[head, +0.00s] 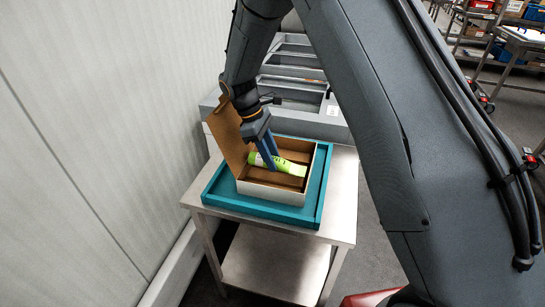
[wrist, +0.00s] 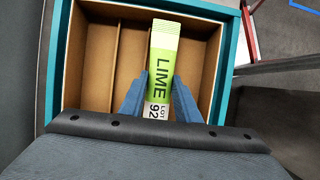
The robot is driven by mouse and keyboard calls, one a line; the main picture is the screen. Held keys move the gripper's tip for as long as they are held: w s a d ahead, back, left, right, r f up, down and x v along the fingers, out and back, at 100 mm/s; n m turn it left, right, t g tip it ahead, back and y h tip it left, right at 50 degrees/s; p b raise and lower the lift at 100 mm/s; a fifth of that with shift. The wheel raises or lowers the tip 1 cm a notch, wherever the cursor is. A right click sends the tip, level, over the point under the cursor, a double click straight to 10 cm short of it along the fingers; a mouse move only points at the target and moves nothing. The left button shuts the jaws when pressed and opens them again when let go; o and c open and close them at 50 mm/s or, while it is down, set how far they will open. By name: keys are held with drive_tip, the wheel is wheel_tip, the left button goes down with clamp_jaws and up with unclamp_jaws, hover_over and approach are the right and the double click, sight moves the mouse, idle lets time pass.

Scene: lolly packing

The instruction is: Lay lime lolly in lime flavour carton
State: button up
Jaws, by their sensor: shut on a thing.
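The lime lolly (head: 291,167) is a bright green packet with a pale band, and its label reads LIME and LOT 92 in the wrist view (wrist: 161,62). My gripper (head: 271,161) is shut on it, with a blue finger on each side in the wrist view (wrist: 163,100). The packet is at the open carton (head: 272,193), which has white outer walls, a brown inside and dividers. In the wrist view the packet lies over the carton's inside (wrist: 92,62), right of a divider. I cannot tell whether it touches the bottom. No flavour mark shows on the carton.
The carton sits in a teal tray (head: 317,200) on a metal table (head: 343,185). Its brown lid (head: 229,140) stands up at the left. Grey bins (head: 300,75) stand behind, and a pale wall (head: 110,120) is close on the left.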

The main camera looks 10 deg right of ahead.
drive_tip(key=shift+f, duration=0.6)
drive_tip(key=o, duration=1.2)
drive_tip(key=shift+c, duration=0.2)
drive_tip(key=shift+r, duration=0.3)
drive_tip(key=b+v, duration=0.3)
drive_tip(key=v, duration=1)
drive_tip(key=s+d+f+m+t+y, duration=0.1)
drive_tip(key=s+d+m, duration=0.5)
drive_tip(key=s, duration=0.6)
drive_tip(key=s+d+f+m+t+y, duration=0.1)
drive_tip(key=s+d+f+m+y, duration=0.2)
drive_tip(key=s+d, duration=0.7)
wheel_tip(320, 180, down, 2)
drive_tip(key=s+m, duration=0.2)
drive_tip(key=m, duration=0.2)
drive_tip(key=shift+d+m+t, duration=0.3)
drive_tip(key=shift+t, duration=0.1)
